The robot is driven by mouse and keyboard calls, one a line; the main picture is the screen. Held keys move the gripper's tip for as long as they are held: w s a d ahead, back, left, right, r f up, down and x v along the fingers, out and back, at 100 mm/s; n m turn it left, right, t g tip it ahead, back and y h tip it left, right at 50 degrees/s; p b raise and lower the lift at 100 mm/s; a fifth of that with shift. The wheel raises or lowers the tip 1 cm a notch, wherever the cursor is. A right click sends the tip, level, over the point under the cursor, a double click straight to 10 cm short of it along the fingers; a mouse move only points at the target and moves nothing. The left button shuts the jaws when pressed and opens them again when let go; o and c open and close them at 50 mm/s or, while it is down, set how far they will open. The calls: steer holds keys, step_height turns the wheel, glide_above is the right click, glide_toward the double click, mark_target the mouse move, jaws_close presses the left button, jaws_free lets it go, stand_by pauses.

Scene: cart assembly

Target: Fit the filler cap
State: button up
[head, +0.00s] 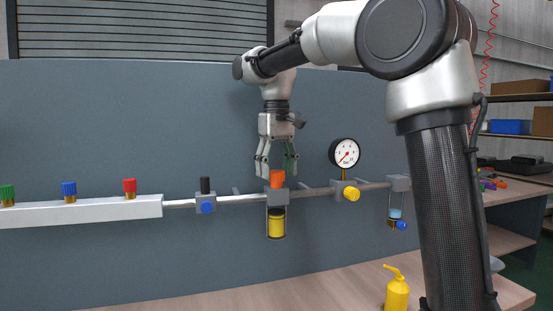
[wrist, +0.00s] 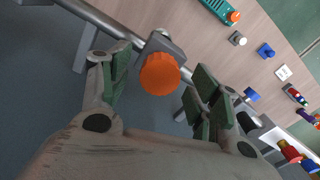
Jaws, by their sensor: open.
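The orange filler cap (head: 277,178) stands upright on top of the grey block of the oil unit (head: 276,224), whose clear bowl holds yellow fluid. I cannot tell how tightly it is seated. My gripper (head: 277,164) points down over the cap, its fingers spread to either side of the cap's upper part. In the wrist view the ribbed round cap (wrist: 160,73) lies between the open green-padded fingers, with gaps on both sides. The threads and the opening beneath the cap are hidden.
A metal pipe (head: 237,198) runs along the panel, with a pressure gauge (head: 344,153) and yellow knob (head: 351,193) to the right. A black-topped valve (head: 205,196) is to the left. A yellow oil can (head: 397,291) stands on the bench (head: 300,293).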

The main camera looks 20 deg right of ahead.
step_height(320, 180, up, 12)
steer(key=shift+f, duration=0.15)
steer(key=shift+s+d, duration=0.1)
